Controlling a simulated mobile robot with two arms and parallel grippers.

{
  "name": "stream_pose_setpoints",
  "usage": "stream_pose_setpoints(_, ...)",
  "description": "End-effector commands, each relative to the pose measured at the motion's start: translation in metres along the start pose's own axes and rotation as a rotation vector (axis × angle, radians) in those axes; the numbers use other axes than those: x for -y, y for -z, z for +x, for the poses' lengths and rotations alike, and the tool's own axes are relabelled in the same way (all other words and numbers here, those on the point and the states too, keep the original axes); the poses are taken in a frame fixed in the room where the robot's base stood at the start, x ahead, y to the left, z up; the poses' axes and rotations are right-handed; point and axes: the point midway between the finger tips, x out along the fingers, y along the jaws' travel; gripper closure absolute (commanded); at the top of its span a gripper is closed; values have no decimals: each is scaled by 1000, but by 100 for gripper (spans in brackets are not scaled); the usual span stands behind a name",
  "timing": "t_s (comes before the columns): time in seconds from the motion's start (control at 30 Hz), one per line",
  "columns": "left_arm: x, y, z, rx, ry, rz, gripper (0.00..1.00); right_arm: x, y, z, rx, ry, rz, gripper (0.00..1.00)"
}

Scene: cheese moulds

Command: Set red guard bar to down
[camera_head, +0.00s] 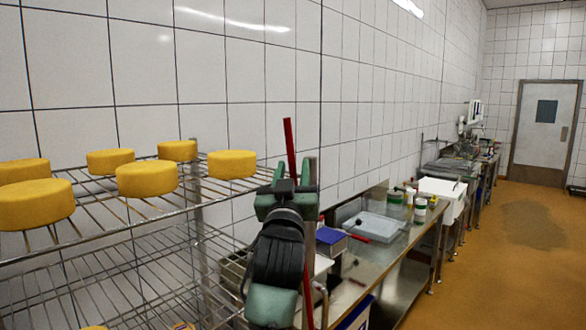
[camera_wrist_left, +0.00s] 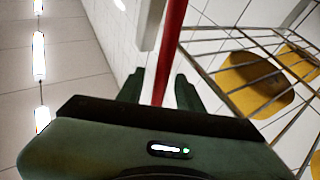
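The red guard bar (camera_head: 290,148) stands nearly upright at the right end of the wire rack, leaning slightly. In the head view its middle is hidden behind my left gripper (camera_head: 287,188), and red shows again below beside the wrist. In the left wrist view the red bar (camera_wrist_left: 169,50) runs down between the two dark green fingers of my left gripper (camera_wrist_left: 160,86). The fingers are apart, with a narrow gap visible on the left of the bar; contact on the right is unclear. My right gripper is not in view.
A wire rack (camera_head: 110,232) with several yellow cheeses (camera_head: 147,178) stands at the left. A steel bench (camera_head: 400,242) with a white tray (camera_head: 373,226) and a blue box (camera_head: 331,240) runs along the tiled wall. The floor (camera_head: 500,235) at the right is clear.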

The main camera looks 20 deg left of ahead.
Motion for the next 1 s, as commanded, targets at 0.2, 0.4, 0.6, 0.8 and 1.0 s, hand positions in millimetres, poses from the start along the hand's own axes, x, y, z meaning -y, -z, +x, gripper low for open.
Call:
stream_pose_setpoints(0.2, 0, 0, 0, 0, 0, 0, 89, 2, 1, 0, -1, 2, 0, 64)
stream_pose_setpoints(0.4, 0, 0, 0, 0, 0, 1, 100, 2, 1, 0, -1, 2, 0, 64)
stream_pose_setpoints(0.6, 0, 0, 0, 1, 0, 1, 100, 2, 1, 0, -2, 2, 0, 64)
stream_pose_setpoints(0.8, 0, 0, 0, 1, 0, 1, 100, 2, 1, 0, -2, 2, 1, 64)
stream_pose_setpoints(1.0, 0, 0, 0, 1, 0, 1, 100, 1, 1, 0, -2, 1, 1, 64)
